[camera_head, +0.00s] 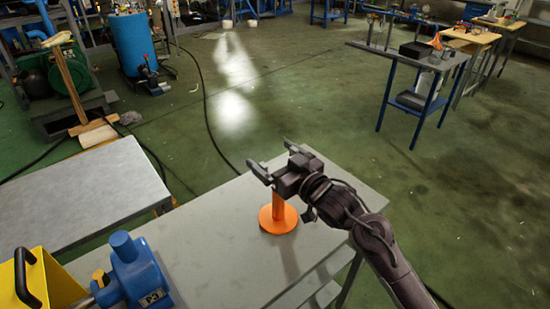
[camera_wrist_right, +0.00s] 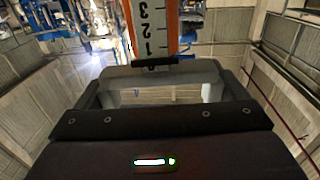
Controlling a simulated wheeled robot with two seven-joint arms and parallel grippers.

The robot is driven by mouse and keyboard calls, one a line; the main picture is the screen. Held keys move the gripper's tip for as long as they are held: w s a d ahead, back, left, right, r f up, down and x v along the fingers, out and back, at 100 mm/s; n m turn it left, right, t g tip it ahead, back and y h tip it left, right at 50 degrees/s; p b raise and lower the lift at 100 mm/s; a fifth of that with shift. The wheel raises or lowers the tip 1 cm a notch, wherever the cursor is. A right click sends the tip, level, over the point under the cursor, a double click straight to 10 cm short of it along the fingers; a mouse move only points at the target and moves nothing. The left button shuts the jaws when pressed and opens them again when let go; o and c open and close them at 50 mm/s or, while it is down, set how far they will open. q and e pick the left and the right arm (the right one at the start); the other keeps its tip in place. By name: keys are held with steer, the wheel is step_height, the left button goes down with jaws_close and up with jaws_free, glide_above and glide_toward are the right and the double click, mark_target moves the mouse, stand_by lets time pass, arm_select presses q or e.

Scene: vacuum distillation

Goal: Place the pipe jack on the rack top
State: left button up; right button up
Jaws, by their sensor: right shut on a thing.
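The orange pipe jack (camera_head: 283,219), with a round base and an upright stem, is at the right part of the grey rack top (camera_head: 200,225) in the head view. Its base is over or on that surface; I cannot tell if it touches. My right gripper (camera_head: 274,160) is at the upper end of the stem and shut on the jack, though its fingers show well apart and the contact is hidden. In the right wrist view an upright orange-edged scale with numbers (camera_wrist_right: 150,28) stands beyond the gripper. My left gripper is not in view.
A blue device marked P-3 (camera_head: 135,275) and a yellow case with a black handle (camera_head: 45,285) stand at the lower left. Another grey table (camera_head: 80,195) is at the left. The middle of the rack top is clear. A blue-legged table (camera_head: 410,60) stands farther off.

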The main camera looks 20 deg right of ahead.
stand_by(0.3)
steer(key=o, duration=1.7)
steer(key=shift+f, duration=0.2)
steer(key=shift+o, duration=0.2)
steer(key=shift+r, duration=0.25)
steer(key=b+v, duration=0.1)
steer(key=v, duration=1.1)
steer(key=shift+b, duration=0.3)
steer(key=shift+f, duration=0.1)
